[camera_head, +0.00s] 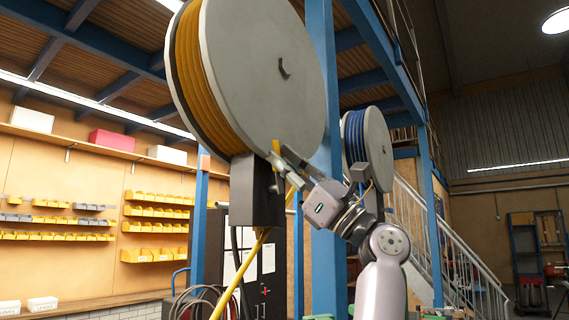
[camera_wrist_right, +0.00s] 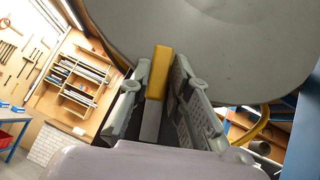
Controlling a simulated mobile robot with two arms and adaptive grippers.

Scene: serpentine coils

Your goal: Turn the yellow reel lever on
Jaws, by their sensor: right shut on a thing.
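The yellow reel (camera_head: 200,75) is a large grey disc wound with yellow hose, high in the middle of the head view. Its grey disc (camera_wrist_right: 210,35) fills the top of the right wrist view. The lever (camera_wrist_right: 159,72) has a yellow end and a grey shaft below it. In the head view only a small yellow bit of the lever (camera_head: 276,146) shows. My right gripper (camera_wrist_right: 160,85) has its fingers on both sides of the lever, just below the disc, shut on it. My left gripper is not in view.
A dark bracket box (camera_head: 257,190) sits under the reel with a yellow hose (camera_head: 240,272) hanging down. A blue reel (camera_head: 367,140) stands behind my right arm. A blue post (camera_head: 328,200) rises close behind the gripper. Shelves with yellow bins (camera_head: 155,226) line the left wall.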

